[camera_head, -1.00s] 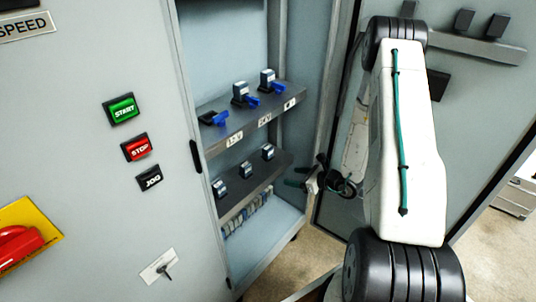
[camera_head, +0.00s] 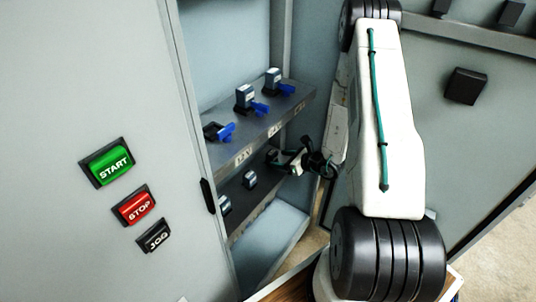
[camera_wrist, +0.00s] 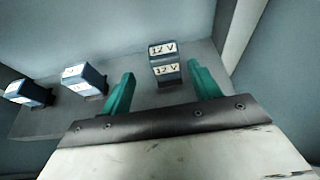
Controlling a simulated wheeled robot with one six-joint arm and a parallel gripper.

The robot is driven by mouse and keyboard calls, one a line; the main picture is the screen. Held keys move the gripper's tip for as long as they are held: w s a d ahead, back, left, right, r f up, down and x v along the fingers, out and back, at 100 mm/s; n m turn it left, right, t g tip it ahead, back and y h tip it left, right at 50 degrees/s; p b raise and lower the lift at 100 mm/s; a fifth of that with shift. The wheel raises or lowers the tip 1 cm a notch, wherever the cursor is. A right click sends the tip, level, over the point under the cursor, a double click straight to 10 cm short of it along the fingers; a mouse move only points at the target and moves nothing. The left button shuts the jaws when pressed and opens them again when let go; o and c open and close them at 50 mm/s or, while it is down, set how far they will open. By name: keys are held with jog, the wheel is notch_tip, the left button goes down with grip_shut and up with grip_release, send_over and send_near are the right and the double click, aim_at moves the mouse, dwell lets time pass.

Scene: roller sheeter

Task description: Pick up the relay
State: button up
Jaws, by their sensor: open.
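In the wrist view a relay marked 12 V (camera_wrist: 164,62) stands on the lower shelf, between the lines of my gripper's two green fingers. My gripper (camera_wrist: 160,70) is open and empty. Whether the fingertips reach to either side of the relay I cannot tell. Two other blue-grey relays with white labels, one nearer (camera_wrist: 84,79) and one at the far left (camera_wrist: 27,93), stand left of my fingers. In the head view my gripper (camera_head: 283,160) is at the right end of the lower shelf and hides the relay there. Two lower relays show, one in the middle (camera_head: 250,179) and one nearer (camera_head: 225,205).
The upper shelf (camera_head: 262,125) holds two relays (camera_head: 245,96) (camera_head: 273,79) with blue levers, and a socket (camera_head: 213,131) without a relay, also with a blue lever. It lies above my gripper. The cabinet's side wall and open door (camera_head: 470,130) stand to the right.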

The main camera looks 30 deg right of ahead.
aim_at(275, 157)
jog(key=shift+x, duration=0.95)
jog(key=shift+w+f, duration=0.2)
jog(key=shift+w, duration=0.45)
jog(key=x, duration=0.4)
jog(key=shift+w+d, duration=0.1)
jog(key=shift+w, duration=0.15)
jog(key=c, duration=1.1)
